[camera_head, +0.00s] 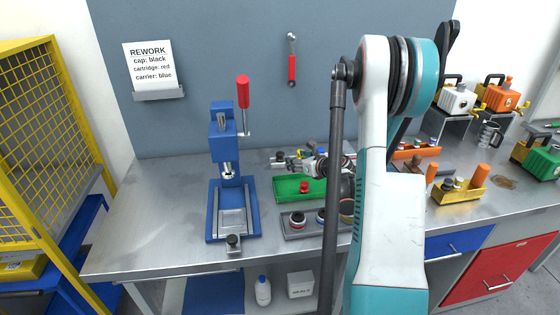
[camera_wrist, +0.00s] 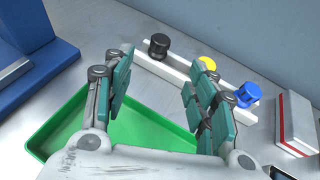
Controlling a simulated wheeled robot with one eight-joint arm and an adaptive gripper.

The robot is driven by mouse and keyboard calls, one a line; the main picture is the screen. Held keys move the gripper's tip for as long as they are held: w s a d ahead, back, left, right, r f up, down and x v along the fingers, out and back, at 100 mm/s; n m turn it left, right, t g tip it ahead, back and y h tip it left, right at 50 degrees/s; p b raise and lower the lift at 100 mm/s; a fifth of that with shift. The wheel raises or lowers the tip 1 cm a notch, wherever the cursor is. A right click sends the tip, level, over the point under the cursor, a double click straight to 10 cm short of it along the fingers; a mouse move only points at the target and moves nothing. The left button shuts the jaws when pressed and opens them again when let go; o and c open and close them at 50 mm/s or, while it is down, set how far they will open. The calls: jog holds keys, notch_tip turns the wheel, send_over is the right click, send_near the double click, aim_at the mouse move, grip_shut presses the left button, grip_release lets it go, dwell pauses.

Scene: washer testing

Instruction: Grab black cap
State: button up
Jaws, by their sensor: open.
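The black cap (camera_wrist: 159,46) stands at the left end of a white rail (camera_wrist: 178,73) in the wrist view. A yellow cap (camera_wrist: 207,63) and a blue cap (camera_wrist: 248,94) are farther right along the rail. My gripper (camera_wrist: 158,80) is open, with its two green-padded fingers wide apart and nothing between them. The black cap lies beyond the fingertips, nearer the left finger's side, and is not touched. In the head view my gripper (camera_head: 305,162) is over the back of the bench, and my arm partly hides the caps.
A green tray (camera_wrist: 62,122) lies below my gripper. A blue press (camera_head: 224,140) stands to the left. A grey holder (camera_head: 285,229) with round parts is in front of the tray. A red-and-white block (camera_wrist: 296,122) is right of the rail. A note (camera_head: 150,66) reads "cap: black".

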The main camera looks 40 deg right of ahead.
jog(key=b, duration=0.1)
send_near(281, 154)
jog(key=w+f, duration=0.2)
jog(key=shift+w+d+f, duration=0.2)
jog(key=shift+w+d, duration=0.1)
jog(key=shift+w+r+b+x, duration=0.15)
jog(key=shift+b+x, duration=0.25)
jog(key=shift+x, duration=0.6)
jog(key=shift+r+b+x, duration=0.2)
jog(key=shift+b+x, duration=0.25)
jog(key=shift+x, duration=0.6)
jog(key=shift+w+r+b+x, duration=0.15)
jog(key=shift+b+x, duration=0.25)
jog(key=shift+x, duration=0.6)
jog(key=shift+s+r, duration=0.1)
jog(key=shift+s, duration=0.05)
jog(key=shift+c, duration=0.6)
jog(key=c, duration=0.9)
